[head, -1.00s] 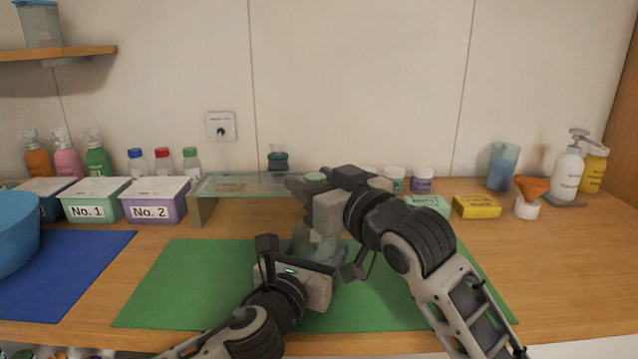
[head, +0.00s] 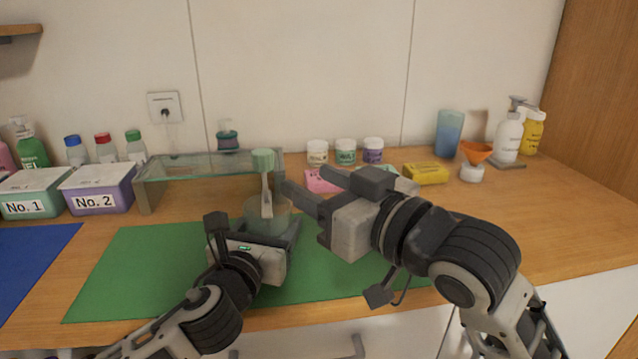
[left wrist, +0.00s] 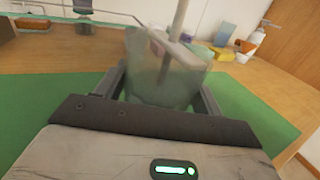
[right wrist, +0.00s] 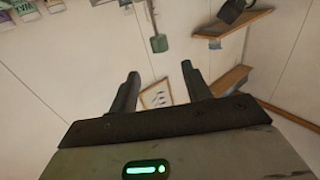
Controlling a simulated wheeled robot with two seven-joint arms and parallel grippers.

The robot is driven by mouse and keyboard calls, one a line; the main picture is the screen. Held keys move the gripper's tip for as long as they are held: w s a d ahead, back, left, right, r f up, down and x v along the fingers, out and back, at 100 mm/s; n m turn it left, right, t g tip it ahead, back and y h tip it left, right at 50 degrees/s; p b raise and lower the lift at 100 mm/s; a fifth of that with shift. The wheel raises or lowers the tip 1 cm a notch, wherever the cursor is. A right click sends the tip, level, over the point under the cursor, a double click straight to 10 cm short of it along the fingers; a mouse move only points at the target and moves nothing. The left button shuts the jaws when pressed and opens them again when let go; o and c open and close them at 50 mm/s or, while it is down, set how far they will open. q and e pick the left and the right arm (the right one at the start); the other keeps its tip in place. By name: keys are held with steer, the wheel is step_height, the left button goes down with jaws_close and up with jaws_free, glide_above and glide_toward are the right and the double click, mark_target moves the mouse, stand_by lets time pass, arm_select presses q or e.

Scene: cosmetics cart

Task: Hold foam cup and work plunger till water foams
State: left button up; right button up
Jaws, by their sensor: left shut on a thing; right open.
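The translucent foam cup (head: 281,221) stands upright over the green mat (head: 150,265). My left gripper (left wrist: 160,88) is shut around its sides; the cup (left wrist: 160,72) fills the space between the fingers in the left wrist view. The plunger rod (head: 267,198) rises from the cup, topped by a pale green knob (head: 262,160). My right gripper (head: 308,186) is open and empty, just right of the rod and below knob height in the head view. In the right wrist view, what looks like the knob (right wrist: 158,43) shows beyond the open fingers, not between them. The water is unclear.
A glass shelf (head: 205,166) stands behind the cup. Behind the right gripper are a pink block (head: 320,181), several small jars (head: 345,152) and a yellow pack (head: 427,173). Boxes No. 1 (head: 36,200) and No. 2 (head: 98,195) are left.

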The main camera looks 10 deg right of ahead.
mark_target(269, 161)
steer(key=shift+w+f, duration=0.1)
steer(key=shift+w, duration=0.05)
steer(key=x, duration=1.2)
